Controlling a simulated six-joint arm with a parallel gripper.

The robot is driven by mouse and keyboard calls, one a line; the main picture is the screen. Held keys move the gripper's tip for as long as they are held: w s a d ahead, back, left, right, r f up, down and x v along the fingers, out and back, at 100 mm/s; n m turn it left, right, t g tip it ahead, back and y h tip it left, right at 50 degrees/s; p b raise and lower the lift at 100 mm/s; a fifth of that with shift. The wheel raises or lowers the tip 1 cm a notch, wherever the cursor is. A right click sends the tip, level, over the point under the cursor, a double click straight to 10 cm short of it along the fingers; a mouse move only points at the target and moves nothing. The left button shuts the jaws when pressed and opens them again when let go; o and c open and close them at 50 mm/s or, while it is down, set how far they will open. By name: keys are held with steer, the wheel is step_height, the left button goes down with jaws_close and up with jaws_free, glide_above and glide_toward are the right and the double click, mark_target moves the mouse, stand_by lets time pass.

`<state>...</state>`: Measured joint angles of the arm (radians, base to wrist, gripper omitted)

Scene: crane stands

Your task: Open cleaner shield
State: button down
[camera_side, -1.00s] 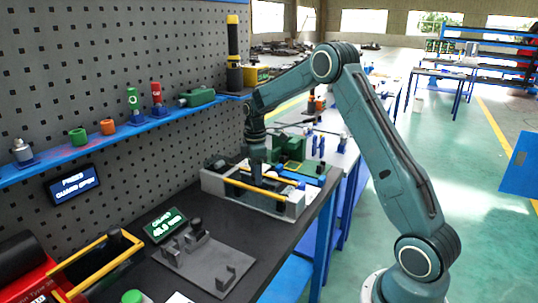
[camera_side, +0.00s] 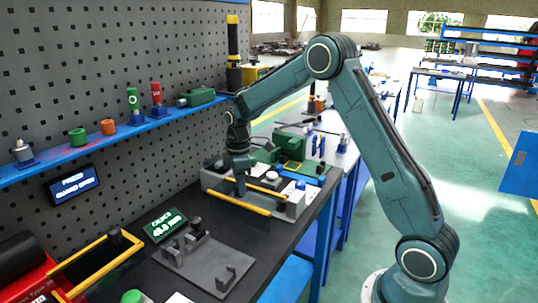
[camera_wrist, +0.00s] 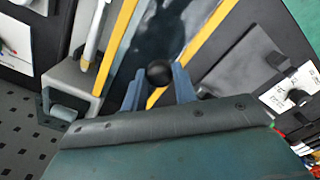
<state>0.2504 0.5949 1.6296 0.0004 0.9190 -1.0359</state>
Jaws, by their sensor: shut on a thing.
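The cleaner (camera_side: 293,207) is a low grey box at the far right end of the black bench. Its shield is a clear panel with yellow edge bars (camera_side: 240,205); the front bar lies low along the box's near side, leaving the white round parts inside showing. In the wrist view the yellow bars (camera_wrist: 205,40) flank the dark clear panel. My gripper (camera_side: 240,193) is at the shield's front bar. In the wrist view its blue-grey fingers (camera_wrist: 158,85) are shut around a round black knob (camera_wrist: 160,72) on the shield.
A grey fixture plate (camera_side: 205,262) with upright posts lies in front of the cleaner, beside a small green-lit display (camera_side: 165,225). A yellow-framed guard (camera_side: 95,262) stands at the left. A blue shelf (camera_side: 100,145) runs along the pegboard.

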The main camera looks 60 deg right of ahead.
steer(key=shift+a, duration=0.7)
steer(key=c, duration=1.1)
jaws_free()
steer(key=shift+r, duration=0.1)
step_height(320, 180, up, 14)
